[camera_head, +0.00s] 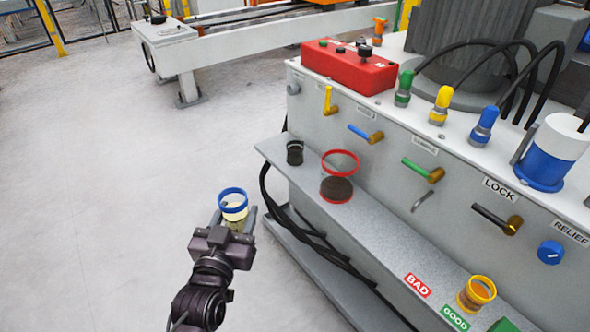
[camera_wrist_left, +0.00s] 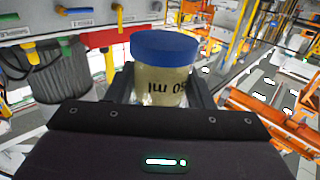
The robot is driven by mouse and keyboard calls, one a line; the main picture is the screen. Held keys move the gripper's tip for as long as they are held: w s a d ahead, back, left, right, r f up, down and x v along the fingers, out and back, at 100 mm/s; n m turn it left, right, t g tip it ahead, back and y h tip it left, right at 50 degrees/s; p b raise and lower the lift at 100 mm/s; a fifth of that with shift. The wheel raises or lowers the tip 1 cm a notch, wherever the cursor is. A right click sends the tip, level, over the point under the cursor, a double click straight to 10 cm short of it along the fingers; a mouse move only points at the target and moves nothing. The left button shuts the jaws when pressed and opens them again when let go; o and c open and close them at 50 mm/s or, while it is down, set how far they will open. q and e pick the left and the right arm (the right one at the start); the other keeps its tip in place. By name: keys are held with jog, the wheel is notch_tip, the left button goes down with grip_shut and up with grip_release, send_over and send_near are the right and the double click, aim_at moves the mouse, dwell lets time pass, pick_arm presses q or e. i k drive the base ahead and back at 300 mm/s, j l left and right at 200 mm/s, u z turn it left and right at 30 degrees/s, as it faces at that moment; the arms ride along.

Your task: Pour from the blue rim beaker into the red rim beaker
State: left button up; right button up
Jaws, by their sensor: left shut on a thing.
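The blue rim beaker (camera_head: 233,204) is held in my left gripper (camera_head: 237,222), off the shelf and out over the floor to its left. In the left wrist view the blue rim beaker (camera_wrist_left: 165,68) sits between the two fingers and looks roughly upright along the gripper, with pale yellowish contents and printed markings. The red rim beaker (camera_head: 340,163) stands on the grey shelf to the right of my gripper, clearly apart from it. It has a clear wall and a dark bottom. My right gripper is not in view.
A small dark cup (camera_head: 294,153) stands left of the red rim beaker. An amber beaker (camera_head: 476,292) stands by the BAD (camera_head: 417,285) and GOOD (camera_head: 455,317) labels. The grey shelf (camera_head: 385,240) is bare between them. Valve handles (camera_head: 422,170) stick out from the panel above.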

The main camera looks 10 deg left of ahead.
aim_at(339, 168)
jog(key=i+j, duration=0.3)
jog(key=i+j+z, duration=0.1)
jog(key=i+j, duration=0.15)
jog(key=j, duration=0.25)
jog(key=i+j, duration=0.25)
jog(key=j, duration=0.2)
jog(key=i+z, duration=0.1)
jog(key=z, duration=1.15)
